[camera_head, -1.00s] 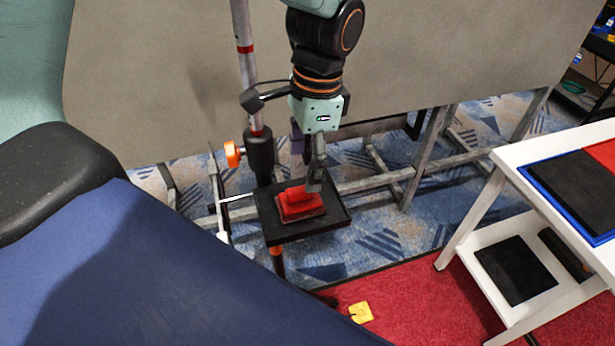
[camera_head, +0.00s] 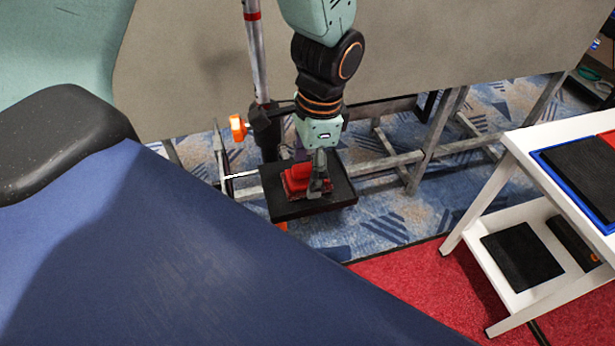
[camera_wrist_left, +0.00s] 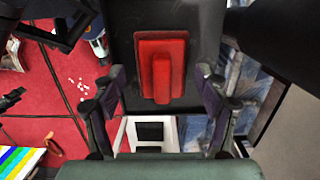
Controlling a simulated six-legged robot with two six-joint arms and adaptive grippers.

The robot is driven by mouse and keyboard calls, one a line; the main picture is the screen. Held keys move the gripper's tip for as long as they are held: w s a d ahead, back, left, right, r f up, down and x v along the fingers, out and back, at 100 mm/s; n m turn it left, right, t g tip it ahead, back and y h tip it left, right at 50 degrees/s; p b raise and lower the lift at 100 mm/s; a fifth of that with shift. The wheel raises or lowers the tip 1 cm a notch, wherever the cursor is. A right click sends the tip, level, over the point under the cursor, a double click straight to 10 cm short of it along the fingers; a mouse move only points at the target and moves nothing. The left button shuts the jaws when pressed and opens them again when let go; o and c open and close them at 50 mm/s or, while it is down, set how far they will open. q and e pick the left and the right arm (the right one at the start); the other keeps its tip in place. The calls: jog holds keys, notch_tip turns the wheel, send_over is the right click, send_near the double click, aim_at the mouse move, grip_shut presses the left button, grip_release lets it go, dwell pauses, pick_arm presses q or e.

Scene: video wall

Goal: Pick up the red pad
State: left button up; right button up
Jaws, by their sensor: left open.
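The red pad (camera_head: 298,180), with a raised red grip along its top, lies on a small black tray (camera_head: 335,197) on a stand. It also shows in the left wrist view (camera_wrist_left: 176,50), flat on the black tray surface. My left gripper (camera_head: 317,190) is down at the tray, right beside the pad. In the left wrist view its two fingers (camera_wrist_left: 165,98) are spread wide, one on each side of the pad's line, with nothing between them. Whether a finger touches the pad cannot be told. My right gripper is not in view.
A grey pole with an orange knob (camera_head: 237,127) stands beside the tray, before a large grey panel (camera_head: 430,50) on a metal frame. A white shelf table (camera_head: 540,135) with black pads is at right. A blue surface (camera_head: 150,240) fills the lower left.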

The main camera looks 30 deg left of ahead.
aim_at(305, 165)
pick_arm(q)
jog(key=shift+c, duration=1.4)
jog(key=shift+a+f, duration=0.1)
jog(key=shift+a, duration=0.2)
jog(key=c, duration=0.5)
jog(key=shift+d, duration=0.3)
jog(key=c, duration=0.4)
jog(key=shift+a, duration=0.15)
jog(key=shift+c, duration=0.3)
jog(key=shift+a, duration=0.1)
notch_tip(305, 165, up, 10)
jog(key=shift+f+p, duration=0.25)
jog(key=shift+p, duration=0.65)
jog(key=shift+w+r, duration=0.1)
jog(key=shift+r, duration=0.2)
